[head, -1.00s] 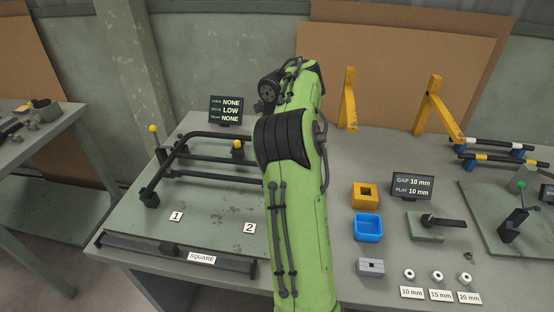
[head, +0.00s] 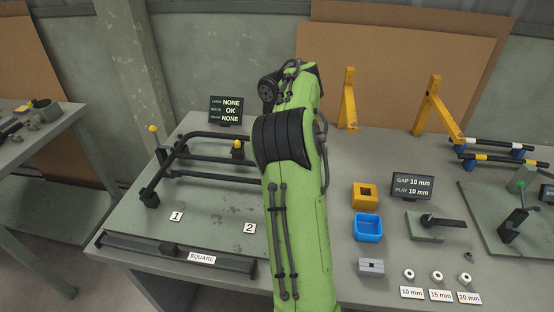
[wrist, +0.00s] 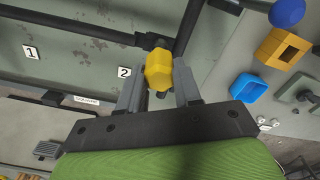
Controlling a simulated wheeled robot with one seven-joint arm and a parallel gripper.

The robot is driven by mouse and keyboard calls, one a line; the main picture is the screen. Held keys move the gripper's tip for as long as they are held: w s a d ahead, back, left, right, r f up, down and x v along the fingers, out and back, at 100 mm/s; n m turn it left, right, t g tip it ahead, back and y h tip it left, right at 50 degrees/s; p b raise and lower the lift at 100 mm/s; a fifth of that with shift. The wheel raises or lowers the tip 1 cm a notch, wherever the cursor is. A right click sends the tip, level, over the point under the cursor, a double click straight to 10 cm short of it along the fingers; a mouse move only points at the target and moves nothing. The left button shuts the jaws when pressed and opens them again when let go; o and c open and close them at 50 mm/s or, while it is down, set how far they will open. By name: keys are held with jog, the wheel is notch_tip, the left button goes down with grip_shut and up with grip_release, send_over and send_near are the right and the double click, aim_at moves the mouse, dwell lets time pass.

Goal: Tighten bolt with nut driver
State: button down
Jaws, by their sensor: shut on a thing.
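My gripper (wrist: 158,78) is shut on the yellow nut driver (wrist: 158,68), with one grey finger on each side of its handle. The driver's lower end is at the corner of the dark tube frame (wrist: 95,29); the bolt is hidden beneath it. In the head view my green arm covers the gripper, the driver and that part of the frame. The rest of the dark tube frame (head: 205,135) lies on the green plate at the left. A small display (head: 227,110) behind it reads NONE, OK and NONE on its three lines.
A yellow square block (head: 366,195), a blue tray (head: 368,228) and a grey slotted block (head: 371,267) stand right of my arm. A second display (head: 412,186) reads gap 10 mm, play 10 mm. Labelled bushings (head: 437,276) stand at the front right. Yellow brackets (head: 430,105) stand behind.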

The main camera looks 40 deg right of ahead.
jog(key=shift+r+p, duration=2.3)
jog(key=shift+r, duration=0.25)
jog(key=shift+f, duration=0.1)
